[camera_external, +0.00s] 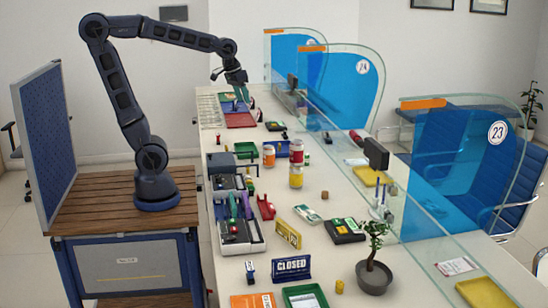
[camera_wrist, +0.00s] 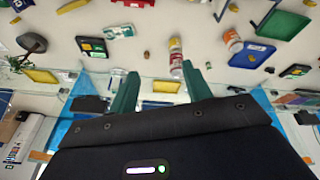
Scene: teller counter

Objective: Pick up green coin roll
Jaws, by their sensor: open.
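I cannot single out the green coin roll with certainty. In the external view a small green piece (camera_external: 250,184) stands among small items beside the grey organizer, too small to tell what it is. My gripper (camera_external: 246,97) is at the far end of the counter, raised above the red and blue trays, and points down. In the wrist view my gripper (camera_wrist: 160,72) has its two green fingers wide apart with nothing held between them.
Two jars (camera_external: 296,177) stand mid-counter near a green tray (camera_external: 246,148). The grey organizer (camera_external: 238,236) holds pens and tools. A CLOSED sign (camera_external: 291,268) and potted plant (camera_external: 373,277) are at the near end. Glass partitions (camera_external: 345,120) line the right side.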

